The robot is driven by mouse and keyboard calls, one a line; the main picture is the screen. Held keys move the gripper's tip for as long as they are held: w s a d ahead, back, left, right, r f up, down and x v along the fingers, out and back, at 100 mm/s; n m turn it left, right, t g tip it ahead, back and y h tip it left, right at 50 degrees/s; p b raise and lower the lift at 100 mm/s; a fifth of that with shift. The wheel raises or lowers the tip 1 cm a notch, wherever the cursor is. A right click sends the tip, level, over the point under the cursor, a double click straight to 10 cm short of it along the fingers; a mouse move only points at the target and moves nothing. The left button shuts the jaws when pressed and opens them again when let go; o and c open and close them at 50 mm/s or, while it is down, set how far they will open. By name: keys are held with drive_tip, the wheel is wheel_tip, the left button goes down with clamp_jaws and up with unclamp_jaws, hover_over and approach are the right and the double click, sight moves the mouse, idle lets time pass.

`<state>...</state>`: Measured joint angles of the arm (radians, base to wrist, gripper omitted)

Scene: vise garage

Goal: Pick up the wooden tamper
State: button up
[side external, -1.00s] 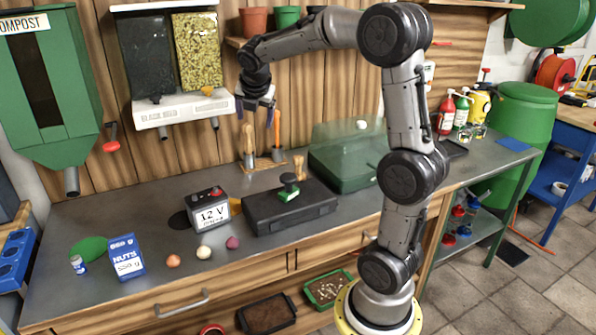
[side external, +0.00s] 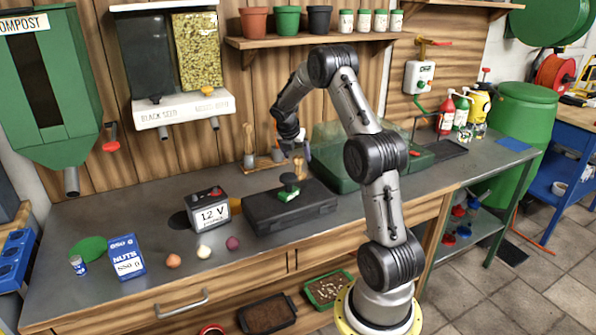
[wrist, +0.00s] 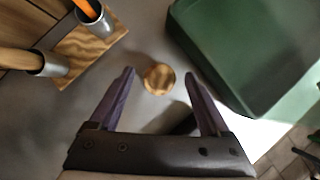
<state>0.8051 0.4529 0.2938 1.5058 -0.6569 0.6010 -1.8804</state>
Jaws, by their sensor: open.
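The wooden tamper (wrist: 159,79) shows in the wrist view as a small round wooden top, seen from above, between and slightly beyond my fingertips. In the side view the tamper (side external: 298,167) stands on the grey bench behind the black case, partly hidden by my gripper. My gripper (side external: 296,148) points down just above it, with its purple fingers apart. In the wrist view my gripper (wrist: 160,74) is open with one finger to each side of the tamper; I cannot tell whether either touches it.
A wooden holder (wrist: 92,52) with metal cups and upright tools stands close on the left. A green translucent bin (wrist: 240,50) is close on the right. The black case (side external: 290,210) and the 12 V battery (side external: 210,213) sit in front.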

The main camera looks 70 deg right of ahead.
sight(299, 164)
drive_tip(key=shift+a+x, duration=0.1)
drive_tip(key=shift+x, duration=1.35)
drive_tip(key=shift+a+x, duration=0.15)
drive_tip(key=shift+x, duration=1.25)
drive_tip(key=shift+s+f, duration=0.1)
clamp_jaws()
